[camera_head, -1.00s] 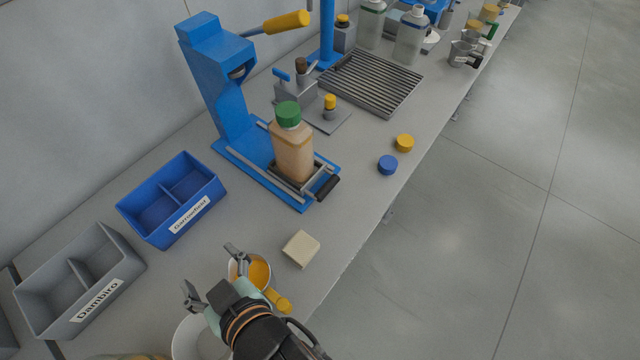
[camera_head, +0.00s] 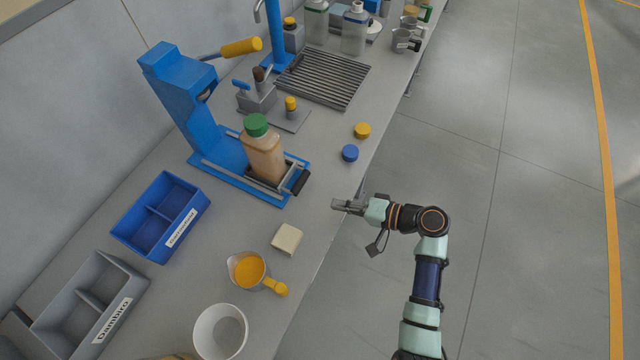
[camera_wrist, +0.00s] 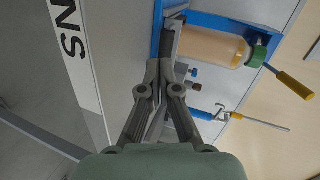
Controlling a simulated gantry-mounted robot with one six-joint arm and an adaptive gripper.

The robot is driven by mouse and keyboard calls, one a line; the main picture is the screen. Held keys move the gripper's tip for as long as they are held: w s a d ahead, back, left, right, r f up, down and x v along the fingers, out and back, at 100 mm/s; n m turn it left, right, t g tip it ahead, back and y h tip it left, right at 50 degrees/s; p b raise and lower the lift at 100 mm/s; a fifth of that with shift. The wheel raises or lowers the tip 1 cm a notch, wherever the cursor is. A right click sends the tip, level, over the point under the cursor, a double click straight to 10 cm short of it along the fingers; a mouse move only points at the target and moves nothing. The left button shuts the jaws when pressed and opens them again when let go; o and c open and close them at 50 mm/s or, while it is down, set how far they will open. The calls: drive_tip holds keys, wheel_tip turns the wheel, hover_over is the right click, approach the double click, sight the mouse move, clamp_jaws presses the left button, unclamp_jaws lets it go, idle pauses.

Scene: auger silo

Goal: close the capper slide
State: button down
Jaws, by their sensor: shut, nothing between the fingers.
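The capper is a blue press (camera_head: 187,100) with a yellow-handled lever (camera_head: 240,47), standing on a blue base. Its slide (camera_head: 268,176) carries a bottle (camera_head: 263,153) of tan contents with a green cap, and is drawn out toward the bench's front edge. The slide's black handle (camera_head: 301,183) is at its front end. My gripper (camera_head: 336,204) is shut and empty, just in front of and to the right of the handle, near the bench edge. In the wrist view the closed fingertips (camera_wrist: 166,66) point at the slide's front; the handle is hard to make out there.
A beige block (camera_head: 287,239), a cup of orange contents (camera_head: 248,270) and a white bowl (camera_head: 220,332) lie nearer. Blue (camera_head: 350,153) and yellow (camera_head: 362,131) caps sit beyond the slide. Blue (camera_head: 160,217) and grey (camera_head: 91,306) bins stand at left.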

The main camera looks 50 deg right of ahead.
sight(313, 194)
drive_tip(key=s+d+m+t, duration=0.2)
drive_tip(key=s+d, duration=0.2)
drive_tip(key=shift+h, duration=0.4)
drive_tip(key=b+x, duration=0.1)
drive_tip(key=x, duration=0.6)
drive_tip(key=b+x, duration=0.2)
drive_tip(key=x, duration=0.5)
drive_tip(key=shift+w+a, duration=0.25)
drive_tip(key=shift+a, duration=0.05)
